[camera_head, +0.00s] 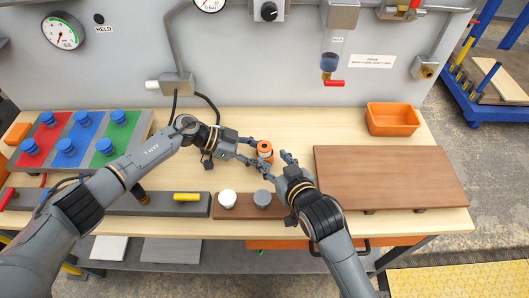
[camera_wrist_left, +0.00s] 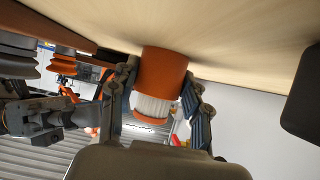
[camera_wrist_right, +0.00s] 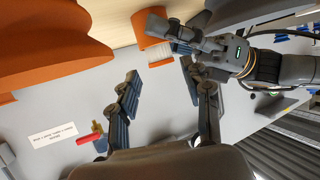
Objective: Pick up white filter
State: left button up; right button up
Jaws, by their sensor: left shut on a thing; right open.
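The filter has a wide orange end, a white pleated middle and a second orange ring, best seen in the left wrist view (camera_wrist_left: 153,106). In the head view it shows as a small orange cylinder (camera_head: 265,151) near the middle of the table. My left gripper (camera_head: 250,151) is shut on it, with a finger on each side. My right gripper (camera_head: 284,165) is open and empty, close beside the filter on its right. The right wrist view shows the filter (camera_wrist_right: 157,52) beyond the right fingers, beside my left gripper.
A brown strip holds a white round piece (camera_head: 227,198) and a grey one (camera_head: 262,198) in front of the grippers. A brown board (camera_head: 390,177) lies on the right, with an orange bin (camera_head: 393,119) behind it. Red, blue and green panels (camera_head: 75,140) stand left. A grey wall panel rises behind.

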aim_at(268, 151)
jog(key=x, duration=0.5)
jog(key=shift+w+a, duration=0.15)
jog(key=shift+w, duration=0.25)
jog(key=c, duration=0.9)
